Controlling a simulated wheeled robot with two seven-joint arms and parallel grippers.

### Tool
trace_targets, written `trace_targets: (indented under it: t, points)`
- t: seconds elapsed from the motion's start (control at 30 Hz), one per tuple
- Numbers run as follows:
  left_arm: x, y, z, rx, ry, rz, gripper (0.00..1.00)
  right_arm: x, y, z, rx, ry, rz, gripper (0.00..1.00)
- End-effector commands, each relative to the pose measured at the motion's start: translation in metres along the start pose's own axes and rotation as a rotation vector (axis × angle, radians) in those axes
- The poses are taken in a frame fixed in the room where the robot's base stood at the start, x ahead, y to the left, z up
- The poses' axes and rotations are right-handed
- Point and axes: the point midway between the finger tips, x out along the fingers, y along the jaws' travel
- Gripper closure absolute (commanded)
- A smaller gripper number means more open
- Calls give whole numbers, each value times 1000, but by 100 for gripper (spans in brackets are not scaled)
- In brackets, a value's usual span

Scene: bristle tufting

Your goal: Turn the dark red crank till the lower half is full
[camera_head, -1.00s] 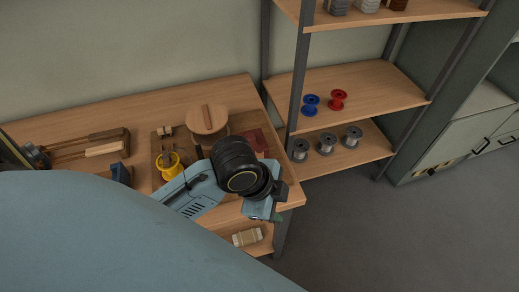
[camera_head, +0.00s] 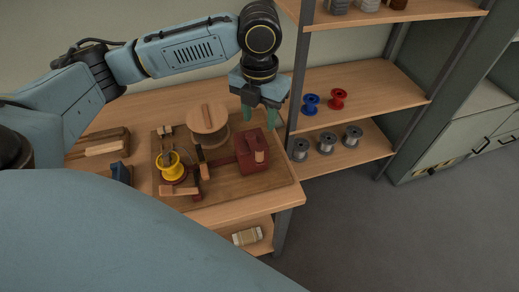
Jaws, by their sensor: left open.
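A tufting rig stands on a wooden board (camera_head: 225,190) on the bench. It has a dark red block (camera_head: 250,153) with a pale wooden peg at the right. A yellow spool-like part (camera_head: 169,167) sits at the left. Below it, a wooden handle (camera_head: 177,191) is joined to a dark red piece; I cannot tell for certain which red part is the crank. A round wooden disc (camera_head: 207,118) stands behind. The fill of the lower half cannot be made out. My left gripper (camera_head: 258,116) is open and empty, its green fingers pointing down above and behind the red block. My right gripper is out of view.
Brushes (camera_head: 104,149) and a blue block (camera_head: 121,173) lie left of the board. A shelf at the right holds a blue spool (camera_head: 311,104), a red spool (camera_head: 338,99) and grey spools (camera_head: 326,143). A shelf post (camera_head: 297,80) stands close right of my left gripper.

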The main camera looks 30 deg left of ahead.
Motion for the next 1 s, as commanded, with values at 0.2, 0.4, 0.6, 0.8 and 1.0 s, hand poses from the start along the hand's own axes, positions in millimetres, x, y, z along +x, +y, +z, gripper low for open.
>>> trace_targets:
  t: [0.2,0.4,0.6,0.8,1.0]
  points:
    - [40,0,-1,-1,5,1,56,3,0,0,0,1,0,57]
    - [83,-1,-1,-2,3,1,56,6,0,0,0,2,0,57]
    - [114,-1,-1,-1,1,1,56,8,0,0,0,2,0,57]
    - [126,0,0,-1,-2,0,56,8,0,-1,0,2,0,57]
    - [128,-1,0,-1,-3,0,56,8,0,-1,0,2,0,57]
